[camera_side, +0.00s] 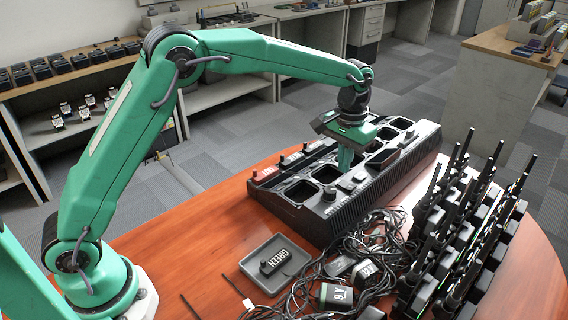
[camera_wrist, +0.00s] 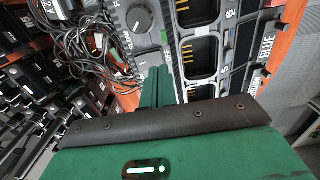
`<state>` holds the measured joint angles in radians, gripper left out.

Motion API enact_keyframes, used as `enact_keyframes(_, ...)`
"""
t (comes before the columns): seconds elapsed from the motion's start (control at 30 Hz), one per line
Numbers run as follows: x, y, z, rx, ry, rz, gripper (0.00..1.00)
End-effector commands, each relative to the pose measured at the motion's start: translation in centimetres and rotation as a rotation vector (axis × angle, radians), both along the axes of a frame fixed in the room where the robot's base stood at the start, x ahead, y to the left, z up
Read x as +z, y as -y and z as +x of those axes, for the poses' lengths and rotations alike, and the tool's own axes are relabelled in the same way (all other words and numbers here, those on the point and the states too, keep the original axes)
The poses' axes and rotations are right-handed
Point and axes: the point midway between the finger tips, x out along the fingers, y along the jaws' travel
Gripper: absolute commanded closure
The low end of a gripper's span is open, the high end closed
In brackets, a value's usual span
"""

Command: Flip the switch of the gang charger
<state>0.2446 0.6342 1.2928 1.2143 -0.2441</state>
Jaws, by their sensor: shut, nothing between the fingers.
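The gang charger (camera_side: 385,182) is a long black unit with rows of empty pockets, lying on the wooden table. In the wrist view the charger's panel (camera_wrist: 119,20) shows a round dial (camera_wrist: 138,18) and pockets with gold contacts. A small green mark (camera_wrist: 166,37) shows on the panel just beyond the fingertips; I cannot tell whether it belongs to the switch. My gripper (camera_side: 345,166) is shut and empty, pointing down over the charger's middle by the panel. Its green fingers also show in the wrist view (camera_wrist: 157,76). Contact with the panel cannot be told, and the fingers hide part of it.
A grey tray (camera_side: 255,285) with a black block labelled GREEN lies in front of the charger. Tangled black cables (camera_side: 375,240) and batteries (camera_side: 336,294) lie beside it. Several upright radios (camera_side: 470,235) stand at right.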

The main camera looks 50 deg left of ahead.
Motion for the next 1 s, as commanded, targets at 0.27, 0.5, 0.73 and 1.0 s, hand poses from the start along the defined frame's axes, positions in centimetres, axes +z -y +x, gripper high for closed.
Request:
enact_keyframes(0.27, 1.6, 0.0, 0.0, 0.000, 0.002, 0.000, 1.00)
enact_keyframes(0.5, 3.0, 0.0, 0.0, 0.000, 0.002, 0.000, 1.00)
enact_keyframes(0.73, 3.7, 0.0, 0.0, 0.000, 0.000, 0.000, 1.00)
enact_keyframes(1.0, 3.7, 0.0, 0.0, 0.000, 0.000, 0.000, 1.00)
